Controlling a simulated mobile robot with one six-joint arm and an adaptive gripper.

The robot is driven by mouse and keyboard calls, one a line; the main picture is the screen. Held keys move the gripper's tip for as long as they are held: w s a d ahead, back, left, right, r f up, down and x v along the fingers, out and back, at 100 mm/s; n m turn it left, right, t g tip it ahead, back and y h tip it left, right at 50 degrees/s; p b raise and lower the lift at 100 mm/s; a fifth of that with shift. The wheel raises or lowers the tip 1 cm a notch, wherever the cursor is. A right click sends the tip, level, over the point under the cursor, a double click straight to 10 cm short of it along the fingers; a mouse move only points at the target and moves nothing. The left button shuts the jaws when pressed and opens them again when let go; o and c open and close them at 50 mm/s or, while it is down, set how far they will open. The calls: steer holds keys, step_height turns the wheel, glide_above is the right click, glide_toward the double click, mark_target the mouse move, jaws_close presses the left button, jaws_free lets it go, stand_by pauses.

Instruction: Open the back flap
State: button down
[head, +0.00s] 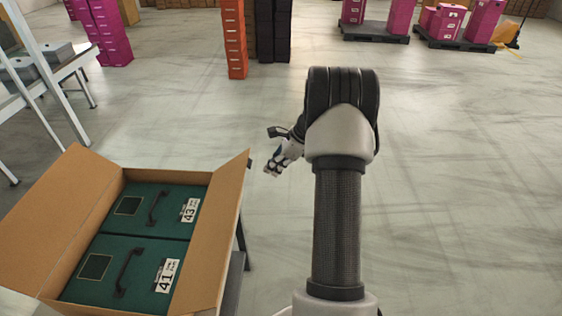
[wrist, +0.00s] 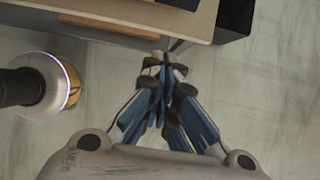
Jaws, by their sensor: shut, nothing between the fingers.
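An open cardboard box (head: 217,235) stands at the lower left of the head view. It holds two green shoe boxes, marked 43 (head: 172,205) and 41 (head: 135,270). A wide left flap (head: 60,215) leans outward, and a right flap (head: 228,205) stands along the right side. At the far end I see a short cardboard panel (head: 165,176); I cannot tell wall from back flap there. My gripper (head: 271,172) is shut and empty, just right of the box's far right corner. In the wrist view the fingertips (wrist: 165,62) are close below a cardboard edge (wrist: 145,16).
The box rests on a dark stand (head: 236,275). A metal-framed table (head: 50,68) is at the left. An orange stack (head: 235,40) and a black stack (head: 272,30) stand behind. Magenta boxes sit on pallets (head: 375,34) at the back right.

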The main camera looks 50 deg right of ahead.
steer(key=w+a, duration=0.1)
steer(key=w+a+r+b, duration=0.1)
steer(key=w, duration=0.1)
steer(key=shift+a+r, duration=0.1)
steer(key=shift+a, duration=0.1)
steer(key=shift+r, duration=0.1)
stand_by(0.3)
